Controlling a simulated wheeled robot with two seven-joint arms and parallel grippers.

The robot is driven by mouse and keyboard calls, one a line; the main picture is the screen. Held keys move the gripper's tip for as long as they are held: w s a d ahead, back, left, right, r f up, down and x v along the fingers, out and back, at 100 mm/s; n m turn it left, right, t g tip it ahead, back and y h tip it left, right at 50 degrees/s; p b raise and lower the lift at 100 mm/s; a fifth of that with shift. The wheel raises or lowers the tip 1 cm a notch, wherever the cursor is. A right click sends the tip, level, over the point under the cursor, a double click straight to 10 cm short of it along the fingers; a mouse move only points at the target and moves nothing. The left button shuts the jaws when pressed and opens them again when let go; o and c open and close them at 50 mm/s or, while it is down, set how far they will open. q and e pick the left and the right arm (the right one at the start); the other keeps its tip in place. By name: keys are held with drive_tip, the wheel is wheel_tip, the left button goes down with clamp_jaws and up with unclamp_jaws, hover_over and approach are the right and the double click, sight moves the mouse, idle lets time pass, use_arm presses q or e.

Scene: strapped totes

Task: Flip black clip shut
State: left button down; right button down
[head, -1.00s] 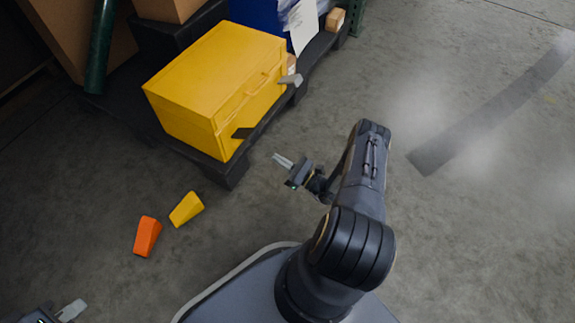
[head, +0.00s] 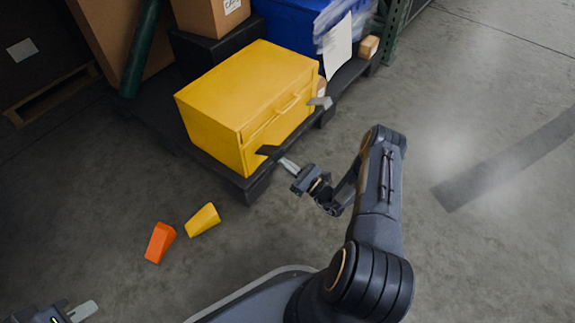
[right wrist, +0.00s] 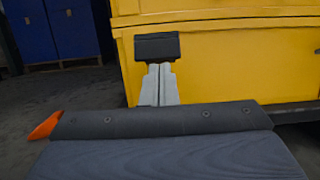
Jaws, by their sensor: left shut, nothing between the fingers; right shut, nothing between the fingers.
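The yellow tote (head: 225,105) sits on a dark pallet with its lid down. The black clip (head: 268,151) sticks out from its front face near the left corner, standing open. In the right wrist view the black clip (right wrist: 157,46) is straight ahead of the fingertips. My right gripper (head: 286,162) is shut and empty, its tips at the clip's outer edge; in the right wrist view the fingers (right wrist: 160,70) reach just below it. I cannot tell whether they touch. A grey clip (head: 320,102) juts from the tote's right part. My left gripper (head: 90,309) is shut and empty at lower left.
An orange wedge (head: 160,242) and a yellow wedge (head: 203,220) lie on the floor left of my base. A blue tote (head: 290,30) and a cardboard box (head: 205,15) stand behind the yellow tote. The pallet edge (head: 259,184) is below the clip. Floor to the right is clear.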

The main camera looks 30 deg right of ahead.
sight(276, 150)
drive_tip(key=shift+r+g+p, duration=0.65)
drive_tip(key=shift+g+p, duration=0.25)
drive_tip(key=shift+p, duration=0.2)
drive_tip(key=w+r+g+h+p, duration=0.1)
drive_tip(key=r+g+p, duration=0.1)
drive_tip(key=p, duration=0.2)
drive_tip(key=w+a+r+g+h+p, duration=0.1)
drive_tip(key=r+g+p, duration=0.1)
drive_tip(key=r+p, duration=0.1)
drive_tip(key=w+r+g+p, duration=0.1)
drive_tip(key=r+g+p, duration=0.1)
drive_tip(key=p, duration=0.4)
drive_tip(key=shift+a+r+h, duration=0.15)
drive_tip(key=shift+r+h, duration=0.1)
drive_tip(key=shift+h, duration=0.15)
drive_tip(key=shift+w+a+r+g+p, duration=0.2)
drive_tip(key=shift+w+r+g+p, duration=0.05)
drive_tip(key=shift+w+g+p, duration=0.25)
drive_tip(key=shift+f+h, duration=0.15)
drive_tip(key=shift+h, duration=0.15)
drive_tip(key=shift+w, duration=0.1)
drive_tip(key=shift+r+p, duration=0.5)
drive_tip(key=shift+r, duration=0.4)
